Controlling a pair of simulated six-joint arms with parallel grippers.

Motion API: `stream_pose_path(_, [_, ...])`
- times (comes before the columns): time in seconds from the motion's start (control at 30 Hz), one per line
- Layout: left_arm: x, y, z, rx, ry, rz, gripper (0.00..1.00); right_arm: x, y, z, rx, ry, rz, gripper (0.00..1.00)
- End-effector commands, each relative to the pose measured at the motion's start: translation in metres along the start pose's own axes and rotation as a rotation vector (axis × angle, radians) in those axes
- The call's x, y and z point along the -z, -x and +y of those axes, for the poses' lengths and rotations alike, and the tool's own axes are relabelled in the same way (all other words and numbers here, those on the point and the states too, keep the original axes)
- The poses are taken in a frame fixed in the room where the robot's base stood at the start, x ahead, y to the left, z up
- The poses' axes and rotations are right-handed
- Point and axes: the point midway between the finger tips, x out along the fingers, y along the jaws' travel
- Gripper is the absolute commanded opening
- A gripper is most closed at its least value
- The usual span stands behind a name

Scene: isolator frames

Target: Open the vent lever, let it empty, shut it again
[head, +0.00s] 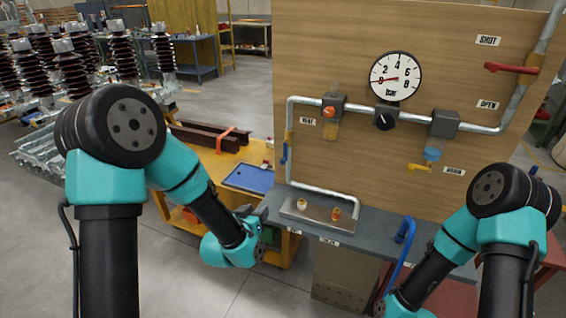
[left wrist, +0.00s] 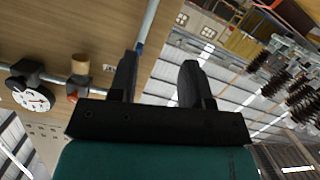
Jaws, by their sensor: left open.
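The vent lever (head: 284,153) is a small blue handle on the left vertical pipe of the wooden panel, below the VENT label (head: 308,121). It hangs roughly along the pipe. My left gripper (head: 255,214) is below and left of it, apart from it. In the left wrist view my left gripper (left wrist: 158,80) is open with nothing between its fingers; a bit of blue on the pipe (left wrist: 148,25) shows beside one fingertip. The round gauge (head: 396,77) has a red needle pointing left, near its low end. My right gripper (head: 392,303) is low at the bottom edge, its fingers unclear.
A red lever (head: 512,69) sits at the right between SHUT and OPEN labels. A yellow lever (head: 419,166) is below the blue-tipped fitting. A metal tray (head: 318,215) lies on the grey bench below the panel. A yellow cart (head: 205,160) stands behind my left arm.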

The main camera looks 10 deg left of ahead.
Motion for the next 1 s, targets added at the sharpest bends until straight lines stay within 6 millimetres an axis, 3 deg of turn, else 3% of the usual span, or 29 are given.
stream_pose_path(0.03, [0.024, 0.0, 0.01, -0.013, -0.013, 0.077, 0.44, 0.0, 0.0, 0.0, 0.0, 0.0, 0.0, 0.0])
stream_pose_path(0.1, [0.046, 0.002, 0.019, -0.022, -0.025, 0.157, 0.44, 0.0, 0.0, 0.0, 0.0, 0.0, 0.0, 0.0])
stream_pose_path(0.2, [0.063, 0.004, 0.025, -0.027, -0.031, 0.215, 0.44, 0.0, 0.0, 0.0, 0.0, 0.0, 0.0, 0.0])
stream_pose_path(0.67, [0.065, 0.0, 0.025, -0.027, -0.032, 0.221, 0.44, 0.0, 0.0, 0.0, 0.0, 0.0, 0.0, 0.0])
stream_pose_path(1.0, [0.074, -0.042, 0.026, -0.027, -0.032, 0.221, 0.44, 0.0, 0.0, 0.0, 0.0, 0.0, 0.0, 0.0])
